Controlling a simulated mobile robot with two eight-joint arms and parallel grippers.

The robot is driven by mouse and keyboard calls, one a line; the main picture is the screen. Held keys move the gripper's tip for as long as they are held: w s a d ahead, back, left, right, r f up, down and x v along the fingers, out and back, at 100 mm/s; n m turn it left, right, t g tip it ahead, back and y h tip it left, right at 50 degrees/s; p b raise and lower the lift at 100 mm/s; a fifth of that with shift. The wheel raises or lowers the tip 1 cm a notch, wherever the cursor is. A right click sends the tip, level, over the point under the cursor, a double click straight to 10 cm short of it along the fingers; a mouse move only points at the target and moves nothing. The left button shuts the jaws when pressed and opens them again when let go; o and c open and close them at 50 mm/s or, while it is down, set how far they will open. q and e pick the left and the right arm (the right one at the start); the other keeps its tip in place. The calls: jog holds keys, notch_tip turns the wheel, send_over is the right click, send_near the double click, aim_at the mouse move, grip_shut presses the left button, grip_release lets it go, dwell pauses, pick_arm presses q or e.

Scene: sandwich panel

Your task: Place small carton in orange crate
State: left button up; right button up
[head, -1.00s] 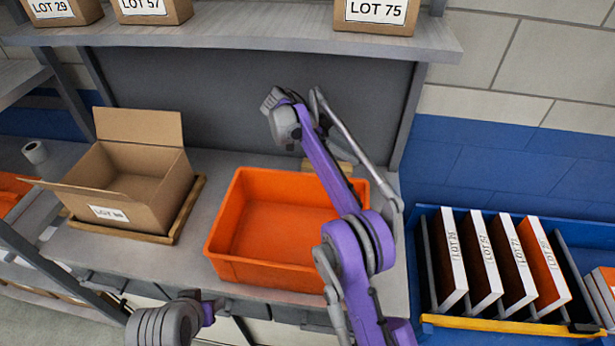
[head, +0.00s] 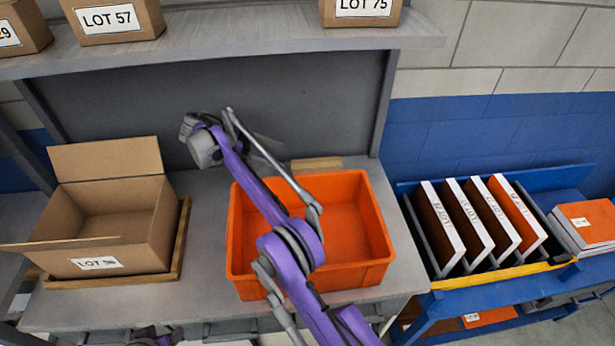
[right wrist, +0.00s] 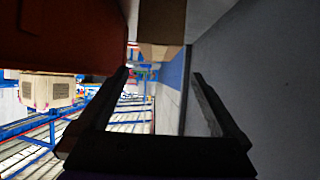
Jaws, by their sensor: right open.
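The orange crate (head: 378,240) stands on the grey bench, open and empty where I can see inside. A small tan carton (head: 316,164) shows just behind its back rim, mostly hidden by the crate. In the right wrist view a tan block (right wrist: 162,20), likely this carton, is ahead at the top, beyond the fingertips. My right gripper (right wrist: 160,77) is open with nothing between its fingers. In the head view it is mostly hidden behind my forearm, at the back of the bench left of the carton.
An open cardboard box (head: 98,232) stands on a wooden tray at left. Labelled cartons, including LOT 57 (head: 112,20), sit on the shelf (head: 230,45) above the bench. A blue rack (head: 560,180) with upright binders is at right. Bench between box and crate is clear.

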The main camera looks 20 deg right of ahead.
jog(key=b, duration=0.1)
send_near(315, 165)
jog(key=shift+f+x, duration=0.2)
jog(key=shift+x, duration=0.95)
jog(key=shift+s+d, duration=0.15)
jog(key=shift+d, duration=0.05)
jog(key=shift+d+f+b, duration=0.3)
jog(key=shift+d+f, duration=0.05)
jog(key=shift+d, duration=0.15)
jog(key=x, duration=0.4)
jog(key=shift+s+d+r, duration=0.1)
jog(key=shift+s+d, duration=0.05)
pick_arm(q)
jog(key=f, duration=0.1)
jog(key=s+f, duration=0.1)
jog(key=f, duration=0.1)
jog(key=shift+s+d+f, duration=0.1)
jog(key=shift+s+d, duration=0.05)
jog(key=shift+s, duration=0.15)
pick_arm(e)
jog(key=shift+c, duration=0.2)
grip_shut()
